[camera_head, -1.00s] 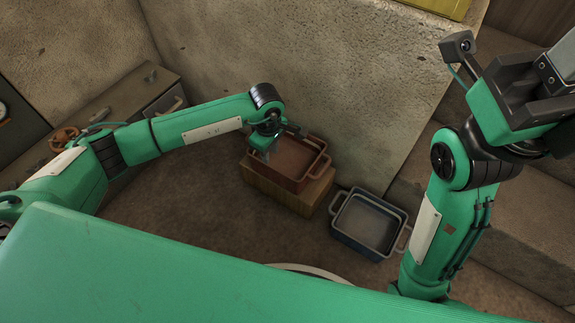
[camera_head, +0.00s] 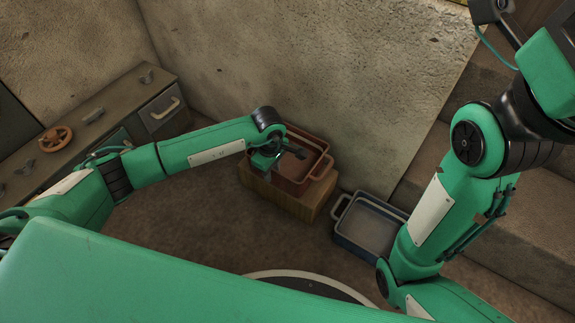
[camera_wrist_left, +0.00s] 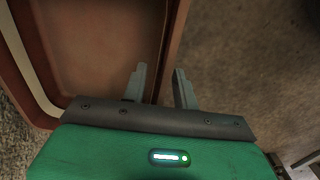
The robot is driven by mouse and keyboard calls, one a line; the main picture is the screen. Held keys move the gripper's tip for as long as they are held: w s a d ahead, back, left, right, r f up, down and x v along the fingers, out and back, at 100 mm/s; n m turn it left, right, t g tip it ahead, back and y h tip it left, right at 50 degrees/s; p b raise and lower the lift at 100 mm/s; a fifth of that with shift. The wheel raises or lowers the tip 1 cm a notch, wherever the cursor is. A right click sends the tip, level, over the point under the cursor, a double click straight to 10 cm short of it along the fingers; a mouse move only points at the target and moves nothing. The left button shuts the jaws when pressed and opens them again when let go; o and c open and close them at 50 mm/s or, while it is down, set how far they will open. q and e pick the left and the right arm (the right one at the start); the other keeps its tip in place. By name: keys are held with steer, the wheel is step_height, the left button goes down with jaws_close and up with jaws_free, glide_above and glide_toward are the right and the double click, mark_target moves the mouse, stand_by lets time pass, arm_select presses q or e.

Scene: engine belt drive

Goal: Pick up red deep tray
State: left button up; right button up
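The red deep tray (camera_head: 290,182) is an open box with loop handles, resting on a wooden block. In the left wrist view the red tray (camera_wrist_left: 105,45) fills the upper left, with its pale handle at the far left. My left gripper (camera_head: 284,154) is over the tray's near left side. In the left wrist view its two fingers (camera_wrist_left: 160,86) are apart, one over the tray's inside and one outside, with the tray wall between them. The wall does not look clamped. My left arm hides part of the tray.
The wooden block (camera_head: 278,197) stands against the concrete wall (camera_head: 320,60). A blue-grey tray (camera_head: 355,248) sits on the floor to its right, partly behind my right arm. A bench with drawers (camera_head: 95,132) and a wheel handle (camera_head: 55,138) is at the left.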

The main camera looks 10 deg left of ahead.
arm_select(q)
steer(key=shift+r, duration=0.1)
jaws_close()
stand_by(1.2)
